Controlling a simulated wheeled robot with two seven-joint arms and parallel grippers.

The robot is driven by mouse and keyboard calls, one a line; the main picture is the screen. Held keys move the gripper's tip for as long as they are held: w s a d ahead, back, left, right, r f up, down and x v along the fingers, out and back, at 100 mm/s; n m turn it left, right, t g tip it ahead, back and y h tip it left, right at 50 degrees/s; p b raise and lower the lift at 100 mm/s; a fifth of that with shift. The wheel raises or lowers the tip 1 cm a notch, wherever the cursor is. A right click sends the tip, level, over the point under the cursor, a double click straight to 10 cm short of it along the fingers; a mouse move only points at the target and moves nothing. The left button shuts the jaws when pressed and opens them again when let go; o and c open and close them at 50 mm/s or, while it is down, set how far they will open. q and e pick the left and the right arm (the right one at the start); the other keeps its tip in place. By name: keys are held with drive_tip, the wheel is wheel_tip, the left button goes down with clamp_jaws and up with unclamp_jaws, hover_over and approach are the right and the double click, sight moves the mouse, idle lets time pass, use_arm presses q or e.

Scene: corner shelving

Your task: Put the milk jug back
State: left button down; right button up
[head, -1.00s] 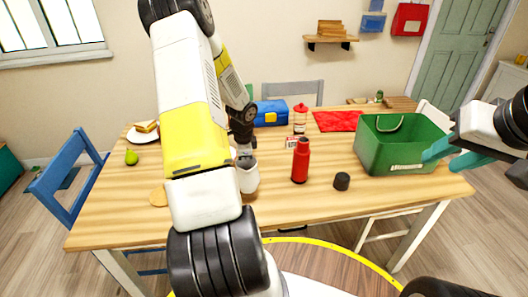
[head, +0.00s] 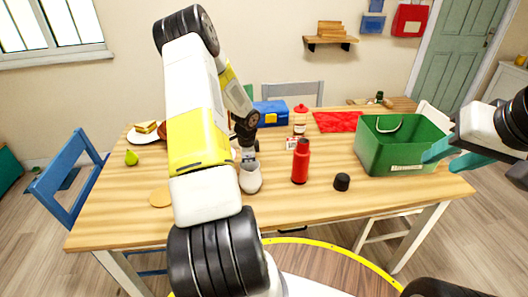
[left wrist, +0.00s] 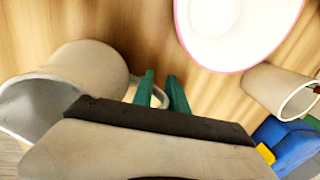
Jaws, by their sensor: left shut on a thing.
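The milk jug, a pale grey-white vessel (head: 250,179), is at the middle of the wooden table, partly behind my left arm in the head view. In the left wrist view the jug (left wrist: 88,68) is at the left, its open mouth toward the lower left. My left gripper (left wrist: 161,92) has its teal fingers closed on the jug's handle. Whether the jug touches the table is hard to tell. My right gripper (head: 446,157) is open and empty by the right side of the green crate (head: 402,160).
A red bottle (head: 301,163) and a black cap (head: 342,181) stand right of the jug. A blue box (head: 270,114) and red cloth (head: 338,121) lie farther back. A pink-rimmed plate (left wrist: 238,28) and another pale cup (left wrist: 270,84) are near my left gripper. The front right tabletop is clear.

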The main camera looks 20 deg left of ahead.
use_arm(q)
drive_tip(key=c, duration=1.3)
unclamp_jaws()
drive_tip(key=shift+s, duration=0.1)
